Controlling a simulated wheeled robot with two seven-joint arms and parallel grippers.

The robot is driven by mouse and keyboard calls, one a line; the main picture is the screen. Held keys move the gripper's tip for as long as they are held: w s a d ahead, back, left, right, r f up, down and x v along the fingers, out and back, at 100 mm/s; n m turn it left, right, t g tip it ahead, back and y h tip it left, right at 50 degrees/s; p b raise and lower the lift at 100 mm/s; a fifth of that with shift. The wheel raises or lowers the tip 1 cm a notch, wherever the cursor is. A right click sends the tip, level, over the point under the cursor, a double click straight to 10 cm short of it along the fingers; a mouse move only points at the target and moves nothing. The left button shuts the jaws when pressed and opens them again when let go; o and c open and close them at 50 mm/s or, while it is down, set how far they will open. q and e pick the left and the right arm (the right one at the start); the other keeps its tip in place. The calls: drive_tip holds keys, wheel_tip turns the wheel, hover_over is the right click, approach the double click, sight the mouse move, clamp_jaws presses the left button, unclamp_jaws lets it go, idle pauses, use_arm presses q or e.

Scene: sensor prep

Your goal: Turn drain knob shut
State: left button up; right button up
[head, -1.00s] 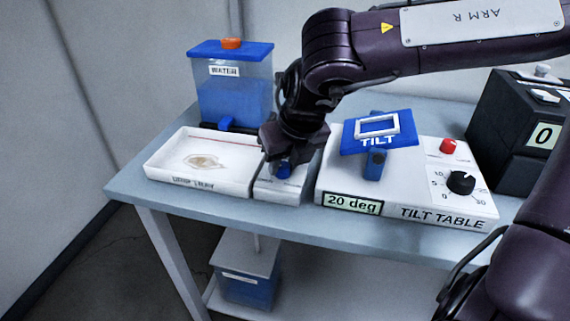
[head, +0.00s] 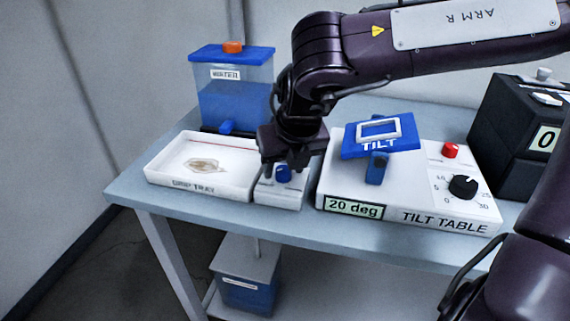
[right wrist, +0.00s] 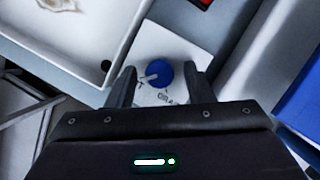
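The drain knob (head: 283,174) is a small round blue knob on a white drain box (head: 278,196) between the drip tray and the tilt table. In the right wrist view the knob (right wrist: 159,73) has a white pointer toward the lower left, and part of a drain label shows beside it. My right gripper (head: 285,167) is over the box. In the right wrist view the fingers of the right gripper (right wrist: 159,80) are apart, one on each side of the knob, with visible gaps and no contact. My left gripper is not in view.
The white drip tray (head: 160,173) with a pale wet stain is at left. A blue-lidded water tank (head: 235,105) stands behind. The tilt table (head: 400,213), with a red button and black dial, is close at right. A second container (head: 245,285) sits below.

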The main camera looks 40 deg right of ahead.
drive_tip(key=p+v, duration=0.1)
drive_tip(key=v, duration=0.5)
drive_tip(key=shift+s+r, duration=0.1)
drive_tip(key=shift+r, duration=0.3)
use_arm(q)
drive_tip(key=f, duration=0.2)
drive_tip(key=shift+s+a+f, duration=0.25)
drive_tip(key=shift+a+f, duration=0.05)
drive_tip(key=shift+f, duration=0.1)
use_arm(e)
drive_tip(key=shift+s+a+r, duration=0.1)
drive_tip(key=shift+s+r, duration=0.15)
drive_tip(key=shift+r, duration=0.2)
